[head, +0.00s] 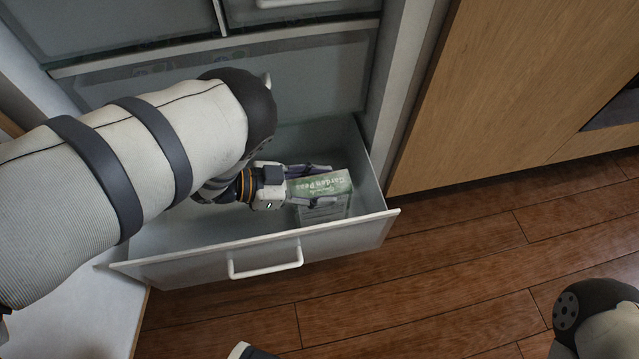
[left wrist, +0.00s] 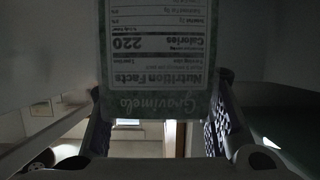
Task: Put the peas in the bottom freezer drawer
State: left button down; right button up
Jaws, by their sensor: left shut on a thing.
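My left gripper (head: 312,186) reaches into the drawer from the left and is shut on the box, one finger on each side. In the left wrist view the box (left wrist: 160,60) shows its nutrition label upside down between the two fingers (left wrist: 160,130). Whether the box touches the drawer floor I cannot tell.
The drawer's white handle (head: 265,262) is on its front. Closed freezer drawers (head: 320,75) are above. A wooden cabinet (head: 520,90) stands to the right. The wooden floor (head: 440,270) before the drawer is mostly clear.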

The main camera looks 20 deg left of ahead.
pick_arm(q)
jog(key=shift+r, duration=0.2)
jog(key=shift+f, duration=0.15)
jog(key=c, duration=0.9)
grip_release()
jog(key=shift+a+r, duration=0.1)
jog(key=shift+r, duration=0.2)
jog(key=p+v, duration=0.3)
jog(key=v, duration=0.8)
jog(key=shift+s+a, duration=0.25)
jog(key=shift+a, duration=0.05)
pick_arm(e)
jog(key=r, duration=0.1)
jog(key=w+r, duration=0.1)
jog(key=shift+w+r+t, duration=0.2)
jog(key=shift+r+t, duration=0.15)
jog(key=shift+t, duration=0.05)
